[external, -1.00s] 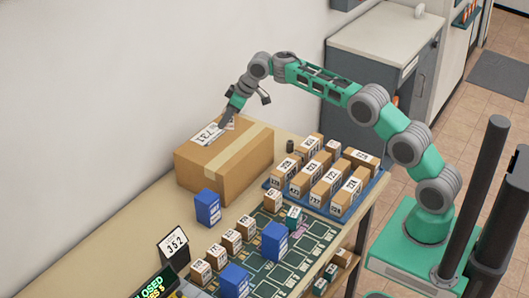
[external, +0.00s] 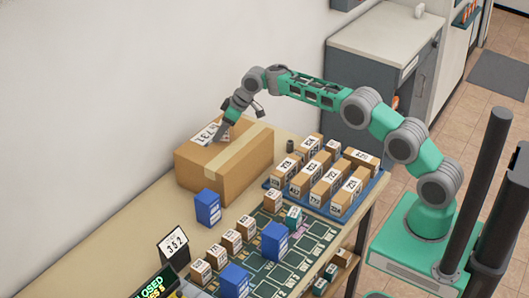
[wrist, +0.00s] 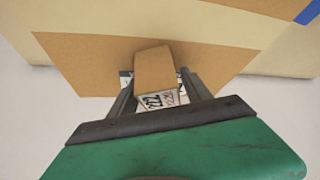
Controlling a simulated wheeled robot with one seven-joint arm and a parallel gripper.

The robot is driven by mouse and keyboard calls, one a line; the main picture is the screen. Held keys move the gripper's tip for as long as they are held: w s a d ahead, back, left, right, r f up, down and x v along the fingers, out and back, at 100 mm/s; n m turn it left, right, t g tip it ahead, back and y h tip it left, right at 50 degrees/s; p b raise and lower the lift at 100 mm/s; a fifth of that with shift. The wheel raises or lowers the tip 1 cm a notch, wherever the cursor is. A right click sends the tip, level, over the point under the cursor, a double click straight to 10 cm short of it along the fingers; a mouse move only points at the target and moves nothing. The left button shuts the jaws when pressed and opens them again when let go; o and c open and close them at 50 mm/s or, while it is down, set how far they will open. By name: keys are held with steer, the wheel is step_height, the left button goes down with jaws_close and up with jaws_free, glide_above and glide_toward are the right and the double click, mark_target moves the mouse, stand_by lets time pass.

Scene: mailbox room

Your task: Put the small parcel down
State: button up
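My gripper (external: 219,134) is over the left part of the top of a large cardboard box (external: 237,168), pointing down at a slant. In the wrist view, the small parcel (wrist: 154,70), brown with a white number label, sits between the two fingers of my gripper (wrist: 157,88), which are shut on its sides. The large box's top (wrist: 90,58) lies behind the parcel there. In the external view, the parcel is hard to make out against the box and its white label (external: 206,136). I cannot tell whether the parcel touches the box.
A blue tray (external: 318,208) of several small parcels stands right of the large box. A blue box (external: 208,208) stands in front of it. More parcels and blue boxes stand on a green marked mat (external: 285,262). The table's left strip (external: 120,228) is clear.

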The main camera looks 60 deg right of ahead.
steer(key=shift+o, duration=0.3)
steer(key=shift+r, duration=0.25)
steer(key=b+v, duration=0.2)
steer(key=v, duration=0.9)
steer(key=s+r+m+h, duration=0.1)
steer(key=s+r, duration=0.2)
steer(key=s, duration=0.6)
steer(key=s+r+m, duration=0.1)
steer(key=s+r, duration=0.2)
steer(key=s, duration=0.5)
steer(key=s+d+f+m, duration=0.1)
steer(key=s+f, duration=0.4)
steer(key=s, duration=0.7)
steer(key=s+d+f+m+g+h, duration=0.1)
steer(key=s+f, duration=0.4)
steer(key=s, duration=0.7)
steer(key=shift+s+f+m, duration=0.25)
steer(key=shift+s+m, duration=0.05)
steer(key=shift+s, duration=0.05)
steer(key=shift+o, duration=0.5)
